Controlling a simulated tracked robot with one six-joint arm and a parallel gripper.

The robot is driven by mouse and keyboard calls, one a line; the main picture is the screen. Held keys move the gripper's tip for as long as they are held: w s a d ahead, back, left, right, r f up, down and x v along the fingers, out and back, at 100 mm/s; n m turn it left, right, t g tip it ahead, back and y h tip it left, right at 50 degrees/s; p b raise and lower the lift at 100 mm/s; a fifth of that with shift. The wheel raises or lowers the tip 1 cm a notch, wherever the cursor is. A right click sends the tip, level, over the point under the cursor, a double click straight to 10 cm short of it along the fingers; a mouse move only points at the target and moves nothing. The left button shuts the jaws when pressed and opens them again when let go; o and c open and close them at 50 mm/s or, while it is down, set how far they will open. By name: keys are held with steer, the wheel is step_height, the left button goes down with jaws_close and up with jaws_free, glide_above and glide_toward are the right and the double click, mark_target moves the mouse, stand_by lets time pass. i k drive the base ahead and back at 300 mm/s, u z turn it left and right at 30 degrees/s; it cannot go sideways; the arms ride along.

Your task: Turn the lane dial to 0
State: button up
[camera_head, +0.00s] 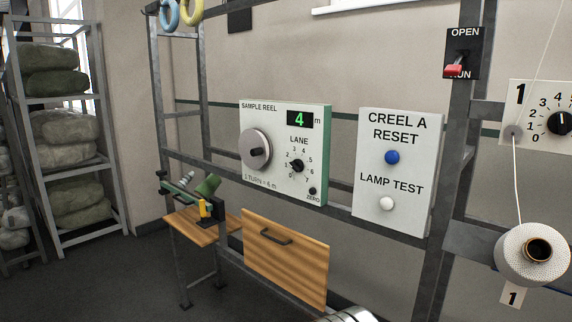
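The lane dial (297,166) is a small black knob under the word LANE, with numbers from 0 to 7 printed around it. Its pointer mark is too small to read surely. It sits on the white SAMPLE REEL panel (268,188), right of a grey reel disc with a dark crank knob (257,152). A display (300,119) above it shows a green 4 and an m. A small black ZERO button (312,190) is at the panel's lower right. Nothing covers the dial. My gripper is not in view.
A panel (420,215) with blue and white buttons stands to the right. Further right are a red-handled OPEN/RUN switch (454,68), another numbered dial (560,123) and a yarn cone (512,255). A wooden drawer front (300,275) and small bench (195,225) are below. Shelves (92,130) stand left.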

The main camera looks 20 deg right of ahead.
mark_target(297, 164)
steer(key=u, duration=0.5)
steer(key=i, duration=0.9)
steer(key=u, duration=0.65)
